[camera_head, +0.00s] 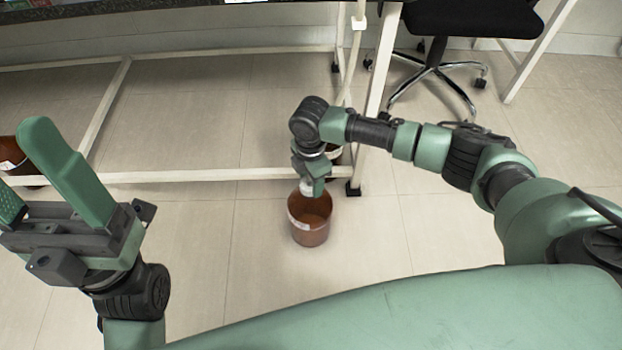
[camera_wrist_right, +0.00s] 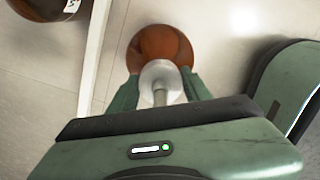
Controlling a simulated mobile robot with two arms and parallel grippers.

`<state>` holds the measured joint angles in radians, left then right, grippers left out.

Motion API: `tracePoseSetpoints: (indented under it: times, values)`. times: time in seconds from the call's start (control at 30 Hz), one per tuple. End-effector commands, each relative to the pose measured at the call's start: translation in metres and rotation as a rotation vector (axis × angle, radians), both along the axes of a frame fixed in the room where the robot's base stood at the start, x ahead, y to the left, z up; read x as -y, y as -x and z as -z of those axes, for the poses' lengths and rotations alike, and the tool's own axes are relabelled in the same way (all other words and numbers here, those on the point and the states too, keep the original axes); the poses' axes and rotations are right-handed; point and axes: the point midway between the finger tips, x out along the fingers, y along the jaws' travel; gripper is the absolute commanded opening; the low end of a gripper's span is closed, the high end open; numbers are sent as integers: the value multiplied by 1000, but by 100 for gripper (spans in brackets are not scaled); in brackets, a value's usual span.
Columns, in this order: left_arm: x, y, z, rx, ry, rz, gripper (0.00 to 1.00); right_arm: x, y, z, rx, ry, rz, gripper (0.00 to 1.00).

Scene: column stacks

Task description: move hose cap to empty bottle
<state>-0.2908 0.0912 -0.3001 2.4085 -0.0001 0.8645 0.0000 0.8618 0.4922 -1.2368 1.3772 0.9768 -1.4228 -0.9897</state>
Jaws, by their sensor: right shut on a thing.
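An open brown bottle (camera_head: 310,232) with a white label stands on the floor, below my right gripper (camera_head: 314,186). The right gripper is shut on the pale hose cap (camera_head: 306,188), directly over the bottle's mouth. In the right wrist view the whitish cap (camera_wrist_right: 162,76) sits between the fingers, in front of the brown bottle (camera_wrist_right: 150,42). I cannot tell whether the cap touches the bottle's rim. My left gripper (camera_head: 21,156) is at the left, its fingers apart and nothing between them.
Another brown bottle (camera_head: 10,153) stands at the far left edge. A container behind my right wrist is mostly hidden. A bench with a white frame (camera_head: 215,175) spans the back, and a black chair (camera_head: 470,18) stands at the back right. The front floor is clear.

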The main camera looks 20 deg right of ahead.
Motion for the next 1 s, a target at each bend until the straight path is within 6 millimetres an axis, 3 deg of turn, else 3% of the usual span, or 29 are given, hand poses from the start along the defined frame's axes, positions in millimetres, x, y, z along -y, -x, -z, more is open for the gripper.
tracePoseSetpoints:
  times: [0.93, 0.97, 1.0]
  values:
    - [1, -1, 2, -10, -7, 3, 70, 0, 0, 8, 0, 0, 0, 9]
    - [1, -1, 2, -10, -7, 3, 70, 0, 0, 8, 0, 0, 0, 51]
    - [1, -1, 2, -10, -7, 3, 70, 0, 0, 8, 0, 0, 0, 62]
